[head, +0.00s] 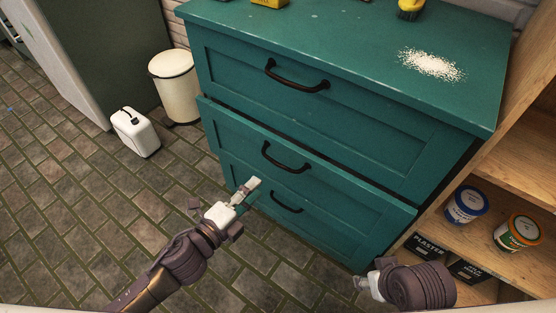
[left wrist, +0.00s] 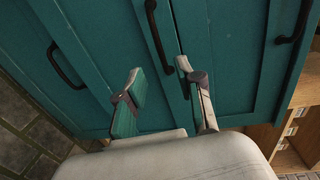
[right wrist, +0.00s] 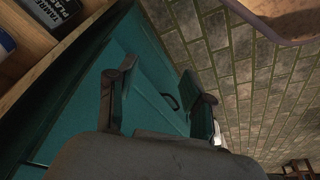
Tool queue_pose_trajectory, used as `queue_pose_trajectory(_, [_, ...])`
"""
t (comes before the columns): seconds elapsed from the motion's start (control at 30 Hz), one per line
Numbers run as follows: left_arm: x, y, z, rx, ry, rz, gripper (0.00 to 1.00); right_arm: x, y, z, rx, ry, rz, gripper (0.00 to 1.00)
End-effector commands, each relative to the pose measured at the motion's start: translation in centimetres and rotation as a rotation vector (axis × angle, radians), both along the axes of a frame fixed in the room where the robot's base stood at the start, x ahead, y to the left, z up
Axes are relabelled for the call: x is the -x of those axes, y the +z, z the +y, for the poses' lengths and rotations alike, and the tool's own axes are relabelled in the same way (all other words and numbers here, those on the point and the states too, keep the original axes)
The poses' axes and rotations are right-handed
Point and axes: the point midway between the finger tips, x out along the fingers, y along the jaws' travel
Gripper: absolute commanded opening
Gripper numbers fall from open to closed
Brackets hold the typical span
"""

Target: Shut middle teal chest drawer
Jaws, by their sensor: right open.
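The teal chest (head: 345,45) fills the middle of the head view. Its middle drawer (head: 345,188), with a black bar handle (head: 285,160), stands out a little from the chest, with a dark gap along its top edge. My left gripper (head: 248,190) is at the lower left of this drawer's front, its fingers apart and empty. In the left wrist view, the spread fingers (left wrist: 165,90) are before the drawer fronts; contact cannot be told. My right gripper (head: 364,284) is open and empty, low by the chest's right end; its fingers show in the right wrist view (right wrist: 160,98).
The top drawer (head: 350,115) looks shut. A wooden shelf (head: 500,195) with paint tubs (head: 466,205) stands close on the right. A cream bin (head: 175,85) and a white canister (head: 135,132) stand left of the chest. The tiled floor (head: 75,190) at left is clear.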

Motion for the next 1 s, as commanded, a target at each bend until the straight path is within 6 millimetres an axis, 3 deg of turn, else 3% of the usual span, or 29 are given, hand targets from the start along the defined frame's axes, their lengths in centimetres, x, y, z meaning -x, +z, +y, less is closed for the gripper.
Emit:
queue_pose_trajectory(0.23, [-4.6, -0.6, -3.2, 0.001, 0.001, -0.003, 0.36, -0.4, -0.5, 0.1, -0.003, 0.002, -0.021, 0.51])
queue_pose_trajectory(0.5, [-7.9, -1.2, -5.7, 0.001, 0.001, 0.0, 0.36, -3.8, 0.2, 1.1, -0.036, 0.014, -0.179, 0.51])
queue_pose_trajectory(0.93, [-8.7, -1.2, -6.2, 0.0, 0.001, 0.0, 0.36, -4.7, 0.7, 1.4, -0.046, 0.019, -0.228, 0.51])
queue_pose_trajectory(1.0, [-8.7, -1.2, -6.2, 0.0, 0.001, 0.0, 0.27, -4.7, 0.7, 1.4, -0.046, 0.019, -0.228, 0.51])
